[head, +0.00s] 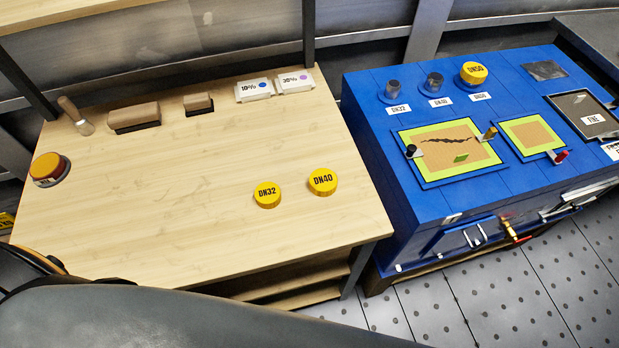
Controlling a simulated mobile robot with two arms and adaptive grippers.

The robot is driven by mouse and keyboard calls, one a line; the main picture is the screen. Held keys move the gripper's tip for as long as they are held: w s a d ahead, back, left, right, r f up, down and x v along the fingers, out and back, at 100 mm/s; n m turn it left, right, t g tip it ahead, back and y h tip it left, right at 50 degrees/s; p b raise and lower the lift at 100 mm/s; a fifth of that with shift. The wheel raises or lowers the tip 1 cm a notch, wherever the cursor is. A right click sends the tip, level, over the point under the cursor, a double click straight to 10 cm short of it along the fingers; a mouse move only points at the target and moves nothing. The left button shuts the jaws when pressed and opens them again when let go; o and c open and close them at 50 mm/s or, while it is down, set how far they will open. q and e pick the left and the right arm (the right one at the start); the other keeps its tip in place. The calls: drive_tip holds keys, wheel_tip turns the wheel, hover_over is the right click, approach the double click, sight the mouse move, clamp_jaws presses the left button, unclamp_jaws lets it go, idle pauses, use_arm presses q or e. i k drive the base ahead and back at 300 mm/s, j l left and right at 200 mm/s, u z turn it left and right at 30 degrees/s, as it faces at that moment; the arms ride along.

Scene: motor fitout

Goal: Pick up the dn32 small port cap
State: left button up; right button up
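The DN32 cap (267,194) is a small yellow disc with a black "DN32" label on its top. It lies on the front right part of the wooden table (185,230), label up. A slightly larger yellow DN40 cap (322,182) lies just to its right, apart from it. On the blue unit (440,205), the DN32 port (393,89) stands uncovered as a small dark stub behind its label. Neither of my grippers is in view, and nothing touches the DN32 cap.
The uncovered DN40 port (434,83) and a yellow DN50 cap (473,73) are on the blue unit. Brown blocks (134,116), white boxes (254,90) and a wooden-handled tool (75,114) line the table's back. The middle is clear.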

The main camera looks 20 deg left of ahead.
sight(268, 195)
drive_tip(key=z, duration=0.5)
drive_tip(key=u, duration=1.3)
